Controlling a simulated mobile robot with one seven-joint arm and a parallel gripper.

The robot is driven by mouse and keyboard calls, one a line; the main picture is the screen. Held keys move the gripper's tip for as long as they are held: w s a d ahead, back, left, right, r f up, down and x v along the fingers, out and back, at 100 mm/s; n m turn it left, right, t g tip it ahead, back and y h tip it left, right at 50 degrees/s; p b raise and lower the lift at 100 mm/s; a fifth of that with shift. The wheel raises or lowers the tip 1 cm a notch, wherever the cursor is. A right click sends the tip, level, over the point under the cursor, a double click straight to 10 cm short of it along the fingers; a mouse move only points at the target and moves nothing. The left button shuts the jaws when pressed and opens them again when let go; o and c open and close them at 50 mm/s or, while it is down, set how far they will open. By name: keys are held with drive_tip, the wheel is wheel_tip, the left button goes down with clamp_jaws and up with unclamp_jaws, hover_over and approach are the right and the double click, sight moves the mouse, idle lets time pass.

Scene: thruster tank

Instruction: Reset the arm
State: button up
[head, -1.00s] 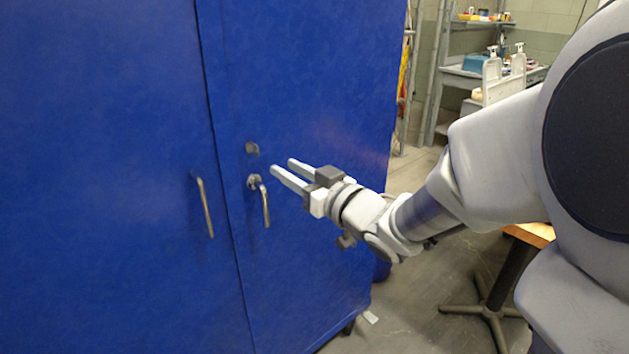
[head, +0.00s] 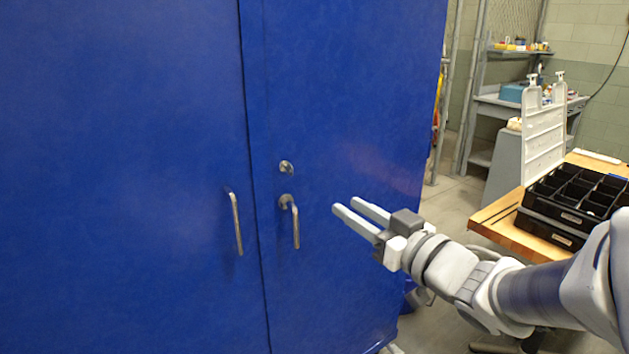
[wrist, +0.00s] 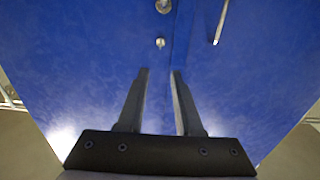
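My gripper (head: 345,205) is open and empty, its two fingers apart, in front of the right door of a tall blue cabinet (head: 350,90). The fingertips are to the right of the right door's lever handle (head: 291,222) and look clear of it. In the wrist view the two fingers of my gripper (wrist: 160,72) point at the blue doors with nothing between them. A round lock (head: 286,167) sits above the right handle. A second, bar-like handle (head: 236,223) is on the left door. Both doors look shut.
A wooden-topped table (head: 495,222) at the right holds a black compartment tray (head: 560,222) and a white upright panel (head: 543,140), close to my arm. Shelves (head: 490,105) stand against the back wall. Some floor shows between the cabinet and the table.

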drive_tip(key=s+d+r+m+g+h+p, duration=0.1)
drive_tip(key=d+r+m+h+p, duration=0.15)
drive_tip(key=d+h, duration=0.3)
drive_tip(key=s+d+r+m+g+h+p, duration=0.1)
drive_tip(key=d+r+m+h+p, duration=0.1)
drive_tip(key=d+m+h+p, duration=0.25)
drive_tip(key=s+a+g+p, duration=0.1)
drive_tip(key=s+g+p, duration=0.1)
drive_tip(key=s, duration=0.6)
drive_tip(key=s+a+g+p, duration=0.2)
drive_tip(key=s+g, duration=0.3)
drive_tip(key=s, duration=0.3)
drive_tip(key=shift+s+a+f+p, duration=0.15)
drive_tip(key=shift+a+p, duration=0.15)
drive_tip(key=shift+p, duration=0.05)
